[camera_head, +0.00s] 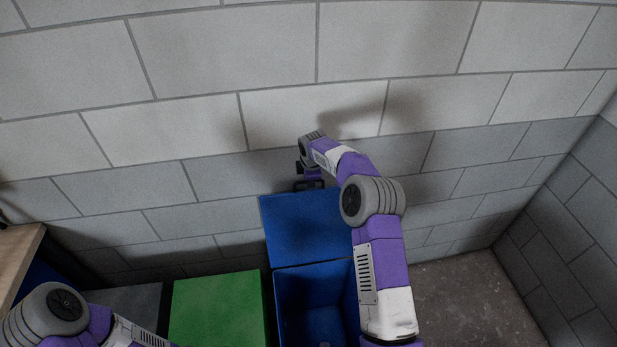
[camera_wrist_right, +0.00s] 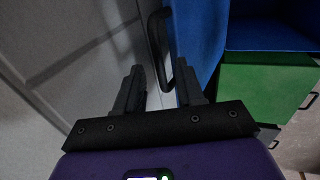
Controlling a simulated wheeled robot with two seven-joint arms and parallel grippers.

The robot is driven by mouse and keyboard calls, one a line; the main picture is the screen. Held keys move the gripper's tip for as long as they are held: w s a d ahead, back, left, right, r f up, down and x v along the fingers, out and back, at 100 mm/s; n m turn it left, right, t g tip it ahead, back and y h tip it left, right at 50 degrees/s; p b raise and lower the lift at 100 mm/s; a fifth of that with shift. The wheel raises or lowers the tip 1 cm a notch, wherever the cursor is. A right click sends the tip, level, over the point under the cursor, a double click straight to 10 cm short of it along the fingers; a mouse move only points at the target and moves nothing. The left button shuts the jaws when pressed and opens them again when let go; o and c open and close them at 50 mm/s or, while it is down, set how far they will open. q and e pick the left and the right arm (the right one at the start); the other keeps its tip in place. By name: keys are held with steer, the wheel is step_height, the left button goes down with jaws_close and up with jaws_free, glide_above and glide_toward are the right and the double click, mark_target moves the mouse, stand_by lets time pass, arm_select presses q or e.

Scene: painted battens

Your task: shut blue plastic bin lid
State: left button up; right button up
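The blue plastic bin (camera_head: 305,290) stands against the wall with its lid (camera_head: 305,225) open, tilted up and back. The lid's blue face also shows in the right wrist view (camera_wrist_right: 198,35), with a black loop handle (camera_wrist_right: 158,45) on it. My right gripper (camera_head: 309,184) is at the lid's upper edge. In the right wrist view its fingers (camera_wrist_right: 160,75) are apart, with the handle in line with the gap between them. I cannot tell whether they touch it. My left gripper is out of view; only part of the left arm shows at lower left.
A green box (camera_head: 218,308) stands left of the bin, with a dark grey surface (camera_head: 125,305) beyond it. A wooden top (camera_head: 18,255) is at the far left. The block wall (camera_head: 220,75) is close behind the lid. Bare floor (camera_head: 470,300) lies to the right.

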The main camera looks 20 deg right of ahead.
steer(key=shift+w+f, duration=0.2)
steer(key=shift+f, duration=0.45)
jaws_close()
